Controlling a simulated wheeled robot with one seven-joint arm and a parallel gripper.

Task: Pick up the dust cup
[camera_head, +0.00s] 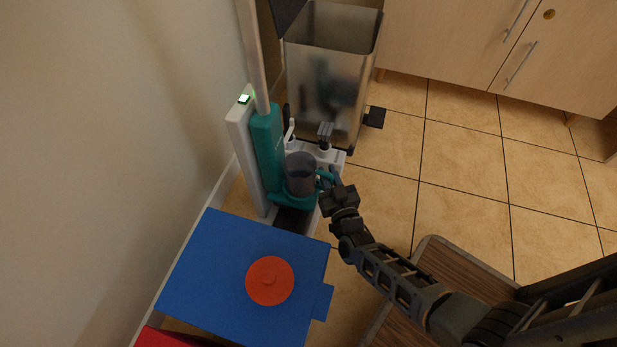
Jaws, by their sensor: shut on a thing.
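The dust cup (299,172) is a dark translucent cup with a teal handle on its right side. It sits upright in the teal lower part of a stick vacuum (264,150), which stands on a white and grey dock against the wall. My gripper (328,181) reaches in from the lower right and is shut on the cup's handle. The fingertips are small and partly hidden by the gripper body. I cannot tell whether the cup is still seated in the vacuum or slightly apart from it.
A metal pedal bin (330,65) stands behind the dock. A blue panel (215,270) with a red round lid (270,281) is in front. Wooden cabinets (450,35) line the back. A wood-topped piece (455,270) lies under my arm. Tiled floor to the right is clear.

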